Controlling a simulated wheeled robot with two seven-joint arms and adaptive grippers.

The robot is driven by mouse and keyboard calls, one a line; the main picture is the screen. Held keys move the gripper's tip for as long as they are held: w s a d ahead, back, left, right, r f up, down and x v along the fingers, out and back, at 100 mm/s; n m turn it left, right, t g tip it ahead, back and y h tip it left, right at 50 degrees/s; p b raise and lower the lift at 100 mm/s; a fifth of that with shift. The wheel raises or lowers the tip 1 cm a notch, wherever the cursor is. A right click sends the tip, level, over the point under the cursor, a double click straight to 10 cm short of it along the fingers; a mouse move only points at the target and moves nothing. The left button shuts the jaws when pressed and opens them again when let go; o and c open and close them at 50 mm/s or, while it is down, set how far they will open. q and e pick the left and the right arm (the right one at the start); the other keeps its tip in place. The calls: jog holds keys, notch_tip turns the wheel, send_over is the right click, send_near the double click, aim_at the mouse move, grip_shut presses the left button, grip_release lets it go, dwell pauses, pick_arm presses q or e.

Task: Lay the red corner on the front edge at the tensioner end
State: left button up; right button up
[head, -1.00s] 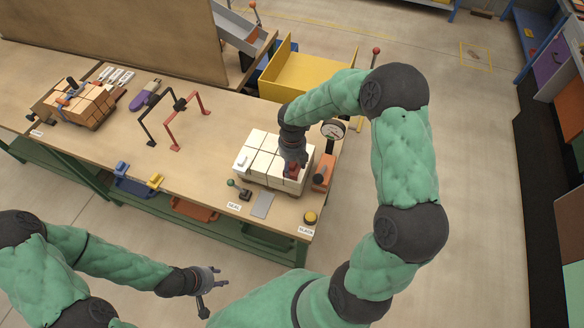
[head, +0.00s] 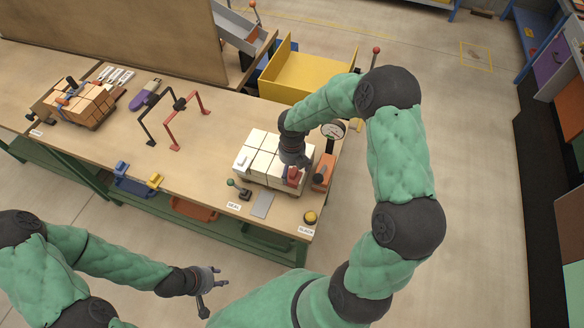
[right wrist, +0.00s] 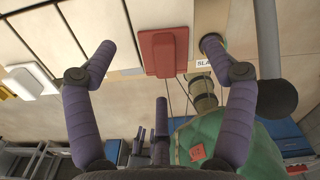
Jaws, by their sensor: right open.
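The red corner (head: 293,175) sits at the front edge of the pale brick stack (head: 258,163), at the end beside the orange tensioner (head: 323,172). In the right wrist view the red corner (right wrist: 163,50) lies between the two spread fingers of my right gripper (right wrist: 157,52), with gaps on both sides. In the head view my right gripper (head: 292,158) is just above and behind the red corner, open. My left gripper (head: 212,281) hangs with fingers apart and empty, in front of the table.
A white corner (head: 241,161) sits at the stack's left end. A lever (head: 240,189), grey plate (head: 262,205) and yellow button (head: 310,217) stand in front. A round gauge (head: 333,129) is behind the tensioner. Black and red frames (head: 202,108) stand left.

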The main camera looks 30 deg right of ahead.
aim_at(292, 172)
notch_tip(292, 172, up, 12)
jog(key=s+a+f+m+y, duration=0.2)
jog(key=s+a+f+m, duration=0.1)
jog(key=a+f+m, duration=0.4)
jog(key=s+a+f+m+y, duration=0.1)
jog(key=s+a+f+m, duration=0.2)
jog(key=a+f+m, duration=0.5)
jog(key=s+a+f+m+y, duration=0.1)
jog(key=s+a+f+m, duration=0.2)
jog(key=s+f+m, duration=0.7)
jog(key=s+m, duration=0.1)
jog(key=m, duration=0.7)
jog(key=shift+p, duration=0.35)
